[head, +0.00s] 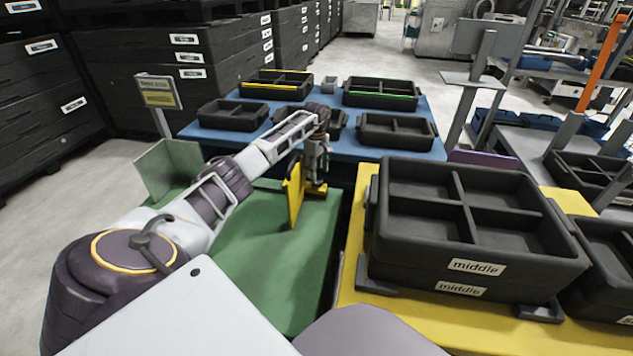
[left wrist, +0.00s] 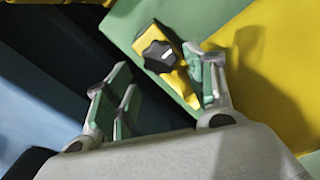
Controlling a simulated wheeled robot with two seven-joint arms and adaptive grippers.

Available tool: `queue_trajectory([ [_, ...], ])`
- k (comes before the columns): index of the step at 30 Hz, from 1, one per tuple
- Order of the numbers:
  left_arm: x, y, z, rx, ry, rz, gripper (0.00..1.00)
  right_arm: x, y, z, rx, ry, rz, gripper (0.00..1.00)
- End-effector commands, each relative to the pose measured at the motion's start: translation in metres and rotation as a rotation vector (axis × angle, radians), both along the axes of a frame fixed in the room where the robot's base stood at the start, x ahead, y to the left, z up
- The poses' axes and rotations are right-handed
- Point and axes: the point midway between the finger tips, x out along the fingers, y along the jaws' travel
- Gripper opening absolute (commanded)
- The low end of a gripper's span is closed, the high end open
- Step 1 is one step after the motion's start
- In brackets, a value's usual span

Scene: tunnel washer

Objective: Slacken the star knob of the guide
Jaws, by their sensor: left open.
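The yellow guide (head: 294,196) stands upright on the green surface near its right edge. Its black star knob (left wrist: 159,56) shows in the left wrist view, with a small white mark, on a yellow part of the guide (left wrist: 184,78). My left gripper (head: 318,178) is beside the guide's upper part in the head view. In the left wrist view the left gripper (left wrist: 162,88) is open with green-padded fingers, and the knob shows beyond the gap, nearer the right finger. I cannot tell whether a finger touches the guide. The knob cannot be made out in the head view. My right gripper is out of view.
The green table (head: 265,265) is mostly bare. A yellow table (head: 355,270) to the right bears a large black divided crate (head: 478,285) labelled "middle". Behind, a blue table (head: 350,151) holds several black trays. A small sign (head: 158,92) stands at the left.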

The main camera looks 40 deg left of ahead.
Motion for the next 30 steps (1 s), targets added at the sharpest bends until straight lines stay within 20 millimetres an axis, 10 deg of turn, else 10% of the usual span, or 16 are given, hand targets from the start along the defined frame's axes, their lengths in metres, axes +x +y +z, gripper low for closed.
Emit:
queue_trajectory([
  [26, 0.0, 0.0, -0.046, 0.0, 0.0, 0.0, 0.54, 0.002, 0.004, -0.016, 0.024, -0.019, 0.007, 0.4],
  [30, 0.0, 0.0, -0.046, 0.0, 0.0, 0.0, 0.38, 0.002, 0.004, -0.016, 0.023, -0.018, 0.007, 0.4],
])
